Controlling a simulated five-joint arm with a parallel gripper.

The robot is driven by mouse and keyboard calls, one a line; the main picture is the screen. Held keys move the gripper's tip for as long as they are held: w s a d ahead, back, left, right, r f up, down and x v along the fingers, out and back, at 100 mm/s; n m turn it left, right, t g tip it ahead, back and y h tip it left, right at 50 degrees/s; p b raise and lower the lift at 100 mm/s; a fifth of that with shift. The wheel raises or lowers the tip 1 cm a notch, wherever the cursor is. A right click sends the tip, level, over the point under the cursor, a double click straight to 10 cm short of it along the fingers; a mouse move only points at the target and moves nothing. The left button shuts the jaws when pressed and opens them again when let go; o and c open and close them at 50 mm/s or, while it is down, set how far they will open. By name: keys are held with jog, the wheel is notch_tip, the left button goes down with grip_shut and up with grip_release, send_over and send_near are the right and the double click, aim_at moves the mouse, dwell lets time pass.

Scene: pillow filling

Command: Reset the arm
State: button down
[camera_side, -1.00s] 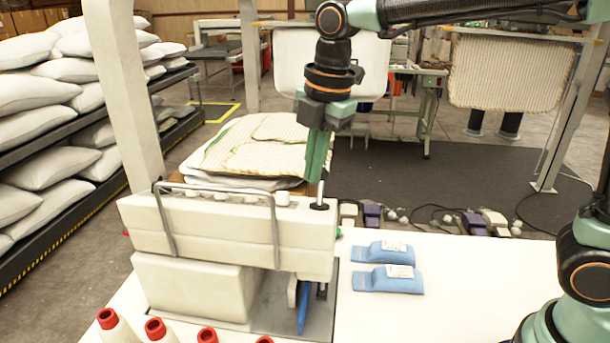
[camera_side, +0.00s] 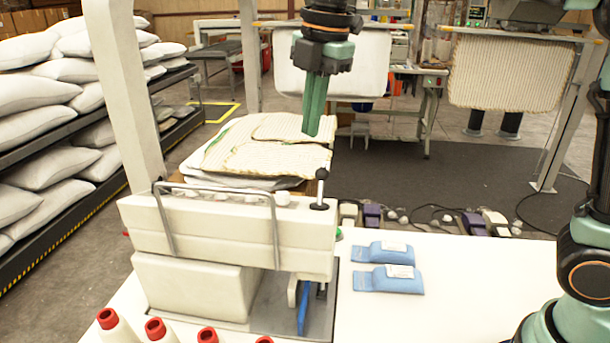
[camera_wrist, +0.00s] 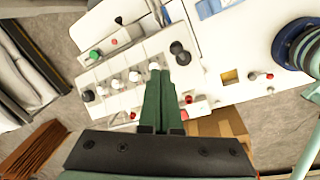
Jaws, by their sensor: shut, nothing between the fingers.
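My gripper (camera_side: 311,132) has green fingers that are shut together with nothing between them. In the side view it hangs pointing down, above and apart from the black-knobbed lever (camera_side: 321,190) at the right end of the cream sewing machine (camera_side: 225,225). In the wrist view my gripper (camera_wrist: 160,80) shows its fingers side by side over a white panel (camera_wrist: 120,85) with a row of white knobs, red buttons and a green button.
Two blue pads (camera_side: 388,279) lie on the white table (camera_side: 470,280) right of the machine. Red-topped cones (camera_side: 155,328) stand at the front. A pile of striped pillow covers (camera_side: 265,145) lies behind the machine, and white pillows (camera_side: 60,115) fill the left rack. The table's right part is clear.

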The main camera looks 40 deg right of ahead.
jog(key=s+d+f+m+t, duration=0.2)
jog(key=s+d+f+m, duration=0.2)
jog(key=m, duration=0.6)
jog(key=s+d+f+m+t, duration=0.1)
jog(key=s+d+f+m, duration=0.4)
jog(key=s+d+m, duration=0.3)
jog(key=shift+s+d+f+m+t+h, duration=0.3)
jog(key=shift+m+t, duration=0.1)
jog(key=shift+m, duration=0.9)
